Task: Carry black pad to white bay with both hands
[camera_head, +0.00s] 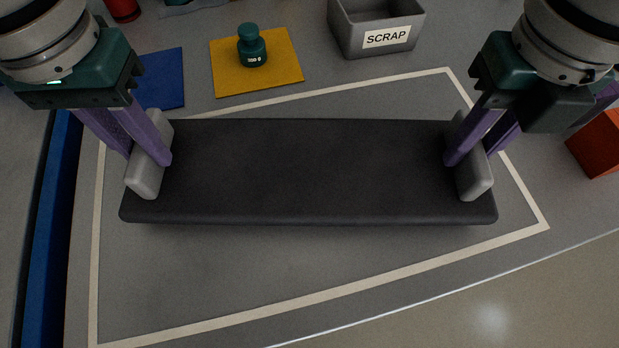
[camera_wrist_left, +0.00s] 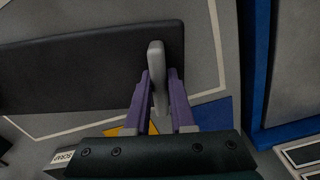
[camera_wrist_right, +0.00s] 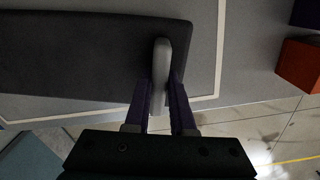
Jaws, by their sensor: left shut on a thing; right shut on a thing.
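The black pad (camera_head: 310,172) is a long dark slab with a grey handle near each end. It lies level inside the white-outlined bay (camera_head: 320,297) in the head view; I cannot tell whether it touches the surface. My left gripper (camera_head: 150,158) is shut on the left grey handle (camera_head: 146,180), which also shows in the left wrist view (camera_wrist_left: 157,70). My right gripper (camera_head: 468,157) is shut on the right grey handle (camera_head: 476,181), also in the right wrist view (camera_wrist_right: 161,70). The pad's end also shows in both wrist views.
A grey SCRAP bin (camera_head: 350,38) stands at the back. A green weight (camera_head: 252,50) sits on a yellow mat (camera_head: 285,75), beside a blue mat (camera_head: 165,88). An orange block (camera_head: 600,145) is at the right. A blue strip (camera_head: 45,240) runs along the left; the table edge is in front.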

